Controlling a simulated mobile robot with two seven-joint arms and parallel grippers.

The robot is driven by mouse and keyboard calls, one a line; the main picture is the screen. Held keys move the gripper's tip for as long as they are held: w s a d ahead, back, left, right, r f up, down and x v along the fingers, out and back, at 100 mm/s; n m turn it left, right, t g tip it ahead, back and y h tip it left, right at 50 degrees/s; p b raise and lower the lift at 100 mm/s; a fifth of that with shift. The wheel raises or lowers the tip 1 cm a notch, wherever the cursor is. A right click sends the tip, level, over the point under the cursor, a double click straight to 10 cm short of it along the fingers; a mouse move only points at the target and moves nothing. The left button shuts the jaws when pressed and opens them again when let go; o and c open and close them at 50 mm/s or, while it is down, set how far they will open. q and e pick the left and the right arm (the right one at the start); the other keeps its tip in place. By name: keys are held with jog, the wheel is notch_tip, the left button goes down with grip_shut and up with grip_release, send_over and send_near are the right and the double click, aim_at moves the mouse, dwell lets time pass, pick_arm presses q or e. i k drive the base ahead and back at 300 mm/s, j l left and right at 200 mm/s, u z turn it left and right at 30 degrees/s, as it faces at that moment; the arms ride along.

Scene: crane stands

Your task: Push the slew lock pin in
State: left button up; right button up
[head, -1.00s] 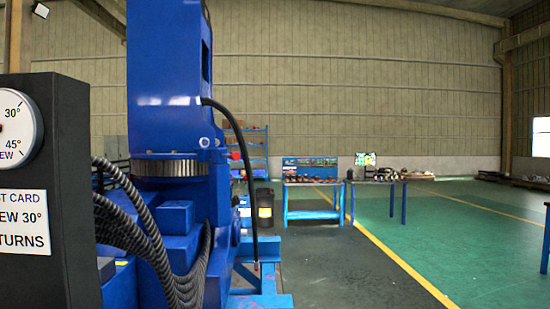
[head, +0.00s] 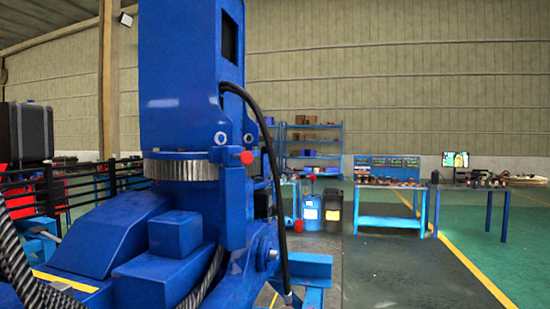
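The blue crane column (head: 180,60) stands left of centre in the head view, with a toothed slew ring (head: 181,167) at its foot. A red knob (head: 246,157), which looks like the slew lock pin's handle, sticks out to the right of a blue bracket (head: 232,200) beside the ring. Its shaft is too small to show how far in it sits. Another red knob (head: 298,226) shows lower down, near the black hose (head: 275,180). Neither of my grippers is in view.
Ribbed hoses (head: 25,265) and black railings (head: 100,185) are at the left. Bins (head: 333,208), a blue shelf (head: 312,150) and a blue workbench (head: 390,222) stand behind to the right. The dark floor (head: 400,275) at front right is clear.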

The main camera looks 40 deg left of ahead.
aim_at(246, 157)
jog(key=i+l+u, duration=0.1)
jog(key=i+u, duration=0.35)
jog(key=i+l+u, duration=0.3)
jog(key=i+u, duration=0.15)
jog(key=i+l+u, duration=0.25)
jog(key=u, duration=0.2)
jog(key=i+l+u, duration=0.3)
jog(key=u, duration=0.2)
jog(key=i+l+u, duration=0.25)
jog(key=l, duration=0.2)
jog(key=l+u, duration=0.3)
jog(key=l, duration=0.2)
